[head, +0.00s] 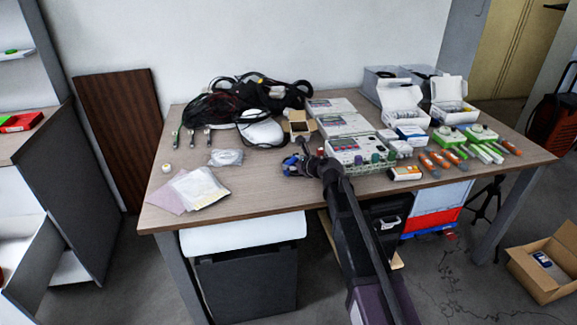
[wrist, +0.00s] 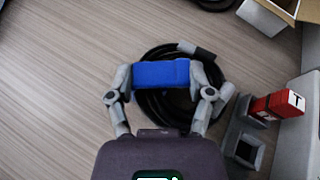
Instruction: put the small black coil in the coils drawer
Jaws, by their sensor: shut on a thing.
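A small black coil (wrist: 153,104) of cable with a grey plug end shows in the wrist view, partly behind a blue block (wrist: 160,74). My gripper (wrist: 162,78) is shut on the blue block, with a fingertip at each end. The block lies across the coil and seems to be part of it. I cannot tell whether the coil touches the table. I cannot make out a labelled coils drawer.
The wooden table (head: 250,192) holds meters (head: 355,150), white boxes (head: 400,100), a larger cable heap (head: 235,105) and plastic bags (head: 198,188). A red-tipped part (wrist: 278,105) and a grey holder (wrist: 245,140) stand close right of the coil. A dark cabinet (head: 248,285) is below the table.

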